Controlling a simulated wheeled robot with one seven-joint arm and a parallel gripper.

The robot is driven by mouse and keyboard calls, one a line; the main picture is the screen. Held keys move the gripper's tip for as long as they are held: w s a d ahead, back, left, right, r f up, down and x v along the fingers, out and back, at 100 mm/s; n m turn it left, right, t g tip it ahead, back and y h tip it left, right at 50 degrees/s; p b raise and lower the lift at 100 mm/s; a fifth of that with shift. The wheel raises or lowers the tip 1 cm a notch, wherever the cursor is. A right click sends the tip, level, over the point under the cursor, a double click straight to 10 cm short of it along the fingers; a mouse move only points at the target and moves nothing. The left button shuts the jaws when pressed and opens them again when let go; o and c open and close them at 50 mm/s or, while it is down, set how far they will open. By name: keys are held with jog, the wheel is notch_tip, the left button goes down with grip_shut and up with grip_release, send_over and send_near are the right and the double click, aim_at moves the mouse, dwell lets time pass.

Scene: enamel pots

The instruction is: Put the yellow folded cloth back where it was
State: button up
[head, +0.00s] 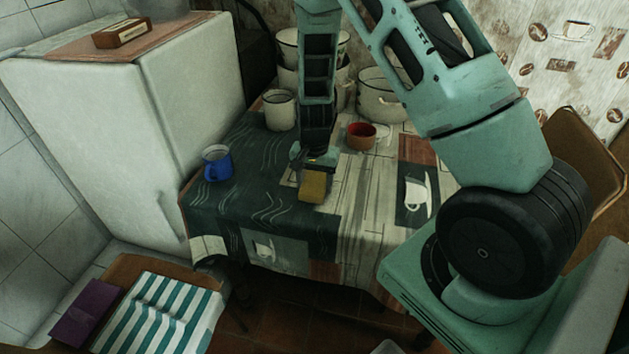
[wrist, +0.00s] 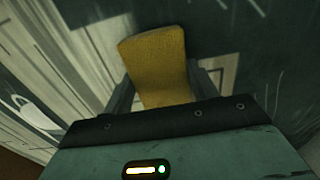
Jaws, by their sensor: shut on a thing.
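The yellow folded cloth (head: 313,186) is at the end of my gripper (head: 312,168), over the middle of the patterned tablecloth in the head view. In the wrist view the yellow cloth (wrist: 158,65) sits between the two fingers of my gripper (wrist: 158,92), which is shut on it. Its far end sticks out past the fingers. I cannot tell whether the cloth touches the table or is held a little above it. The fingers are partly hidden in the head view.
A white mug (head: 280,110), a red-brown cup (head: 361,135) and enamel pots (head: 379,98) stand at the back. A white fridge (head: 165,120) borders the left. The table (head: 262,212) is clear at the front.

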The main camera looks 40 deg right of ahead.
aim_at(314, 183)
jog(key=o, duration=1)
jog(key=shift+f, duration=0.1)
jog(key=shift+o, duration=0.2)
notch_tip(314, 183, up, 12)
jog(key=s+a+r+n+y, duration=0.1)
jog(key=s+a+r+n, duration=0.25)
jog(key=a, duration=0.45)
jog(key=s+a+r+n, duration=0.3)
jog(key=s+a+n, duration=0.1)
jog(key=a, duration=0.5)
jog(key=s+a+r+n, duration=0.2)
jog(key=s+n, duration=0.3)
jog(key=s, duration=0.3)
jog(key=s+a+r+n+p, duration=0.1)
jog(key=s+a+r+n, duration=0.2)
jog(key=s+a+n, duration=0.2)
jog(key=shift+s+a+r, duration=0.15)
jog(key=shift+s+a, duration=0.05)
jog(key=shift+s, duration=1.65)
